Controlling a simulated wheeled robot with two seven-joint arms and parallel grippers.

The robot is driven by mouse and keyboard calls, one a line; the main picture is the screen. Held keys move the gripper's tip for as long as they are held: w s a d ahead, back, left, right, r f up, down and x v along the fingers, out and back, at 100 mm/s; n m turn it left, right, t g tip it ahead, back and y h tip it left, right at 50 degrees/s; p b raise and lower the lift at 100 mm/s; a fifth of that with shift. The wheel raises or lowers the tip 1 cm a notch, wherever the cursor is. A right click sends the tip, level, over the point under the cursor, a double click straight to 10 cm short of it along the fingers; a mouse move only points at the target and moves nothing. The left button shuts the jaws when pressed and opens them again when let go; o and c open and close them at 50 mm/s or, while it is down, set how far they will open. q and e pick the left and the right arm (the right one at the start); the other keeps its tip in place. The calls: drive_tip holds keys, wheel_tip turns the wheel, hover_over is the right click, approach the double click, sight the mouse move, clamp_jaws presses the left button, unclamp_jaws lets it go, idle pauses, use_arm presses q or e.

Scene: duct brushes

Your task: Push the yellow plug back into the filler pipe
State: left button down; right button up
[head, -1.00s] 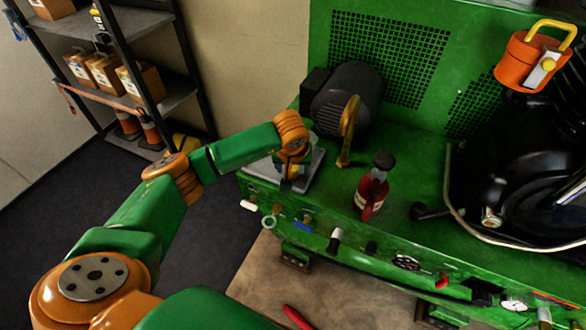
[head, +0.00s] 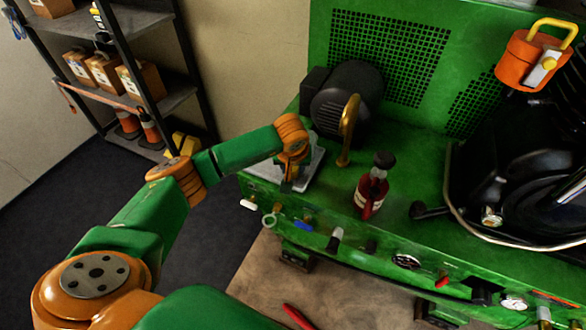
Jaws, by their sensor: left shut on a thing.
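My left gripper (head: 286,187) is at the front left edge of the green machine (head: 400,188), pointing down beside a grey plate (head: 313,172). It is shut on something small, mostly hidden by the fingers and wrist. A small yellow-orange bit (head: 278,211) shows just below the fingertips; it looks like the yellow plug, but it is too small to be sure. I cannot make out the filler pipe's opening. A curved brass-coloured pipe (head: 348,130) stands upright on the deck, to the right of my gripper. My right gripper is not in view.
A red bottle with a black cap (head: 372,188) stands on the deck, right of the gripper. A dark motor (head: 346,98) is behind. An orange bucket-like thing (head: 530,60) is at the upper right. Knobs and labels line the front edge. A shelf (head: 150,90) stands at the left.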

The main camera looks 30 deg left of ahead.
sight(293, 168)
use_arm(q)
drive_tip(key=shift+r, duration=0.1)
drive_tip(key=shift+r, duration=0.25)
wheel_tip(293, 168, up, 3)
drive_tip(key=shift+s+f+b, duration=0.1)
drive_tip(key=shift+b, duration=0.45)
drive_tip(key=s+d+r, duration=0.3)
drive_tip(key=s+r, duration=0.6)
drive_tip(key=s, duration=0.4)
drive_tip(key=shift+s+d+r, duration=0.2)
drive_tip(key=shift+d+r, duration=0.05)
drive_tip(key=shift+r, duration=0.05)
